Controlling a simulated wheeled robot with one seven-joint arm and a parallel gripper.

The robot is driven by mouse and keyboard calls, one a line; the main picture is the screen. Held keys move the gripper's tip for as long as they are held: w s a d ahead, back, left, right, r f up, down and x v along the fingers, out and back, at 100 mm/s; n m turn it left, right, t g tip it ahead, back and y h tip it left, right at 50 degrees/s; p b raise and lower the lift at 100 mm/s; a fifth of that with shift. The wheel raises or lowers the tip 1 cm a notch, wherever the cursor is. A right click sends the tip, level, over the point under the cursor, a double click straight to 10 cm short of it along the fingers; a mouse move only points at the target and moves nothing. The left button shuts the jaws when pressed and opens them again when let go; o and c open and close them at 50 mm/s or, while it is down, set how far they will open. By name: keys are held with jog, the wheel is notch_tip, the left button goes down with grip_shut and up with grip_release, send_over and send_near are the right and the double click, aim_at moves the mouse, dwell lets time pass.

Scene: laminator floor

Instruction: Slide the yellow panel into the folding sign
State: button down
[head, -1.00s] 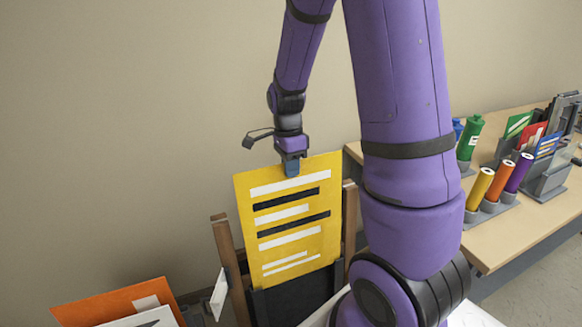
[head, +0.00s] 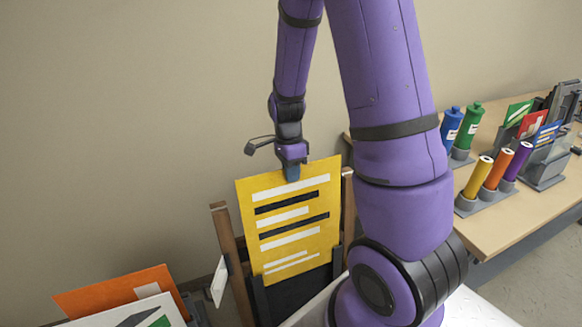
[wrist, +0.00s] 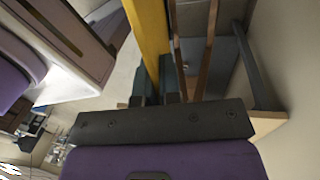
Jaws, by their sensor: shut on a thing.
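The yellow panel (head: 290,215), with white and black stripes, stands nearly upright. My gripper (head: 292,174) is shut on the middle of its top edge. The folding sign (head: 231,255) has brown wooden legs and a dark face. The panel's lower end is at the dark face, between its dark side rails; I cannot tell how deep it sits in them. In the wrist view the panel (wrist: 148,38) runs edge-on from between the gripper's fingers (wrist: 158,85), beside the sign's wooden legs (wrist: 209,45).
An orange panel (head: 118,288) and a white one stand at the lower left. At the right, a wooden table (head: 490,225) holds bottles, coloured tubes (head: 496,178) and a rack of small cards. A plain wall is close behind the sign.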

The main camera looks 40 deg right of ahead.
aim_at(294, 213)
jog(key=shift+s+a+f, duration=0.2)
jog(key=shift+s+f, duration=0.45)
jog(key=shift+f, duration=3.2)
jog(key=shift+s+a+f, duration=0.15)
jog(key=shift+s+f, duration=0.5)
jog(key=shift+f, duration=3.15)
jog(key=shift+s+a+f, duration=0.2)
jog(key=shift+s+f, duration=0.45)
jog(key=shift+f, duration=3.2)
jog(key=c, duration=1.2)
grip_release()
jog(key=r, duration=0.3)
jog(key=w+r, duration=0.1)
jog(key=r, duration=0.6)
jog(key=shift+w+d+r, duration=0.25)
jog(key=shift+w+r, duration=0.05)
jog(key=shift+w, duration=0.1)
jog(key=shift+r, duration=0.1)
